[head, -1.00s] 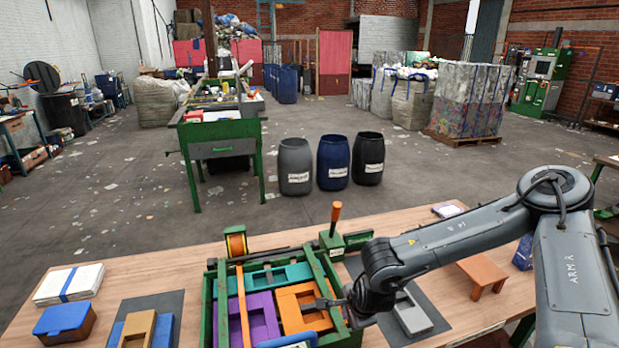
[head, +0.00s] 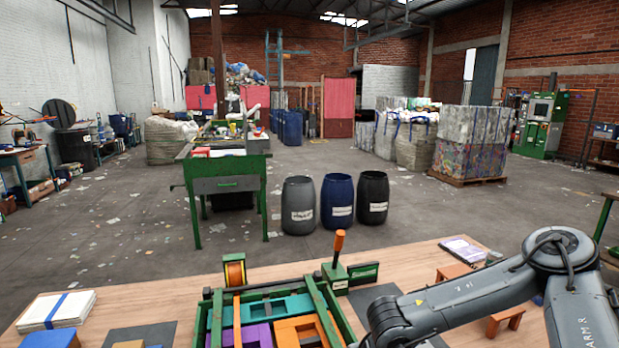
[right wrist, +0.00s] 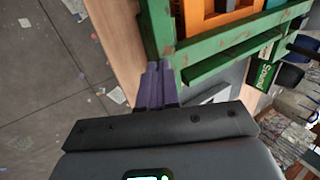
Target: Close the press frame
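The press frame (head: 325,303) is a green box-like frame on the wooden table at the bottom of the head view, cut off by the lower edge. Orange, purple and teal blocks lie inside it. A lever with an orange handle (head: 338,243) stands upright at its far right corner. In the right wrist view, my right gripper (right wrist: 160,75) has its two fingers together, with nothing visible between them. It is beside a green rail (right wrist: 205,55) of the frame; I cannot tell whether they touch. My left gripper is not in view.
A white stack of paper with a blue band (head: 57,310) and a blue box (head: 55,339) lie on the table's left. An orange stand (head: 505,320) is at the right. Three barrels (head: 340,200) stand on the floor beyond the table.

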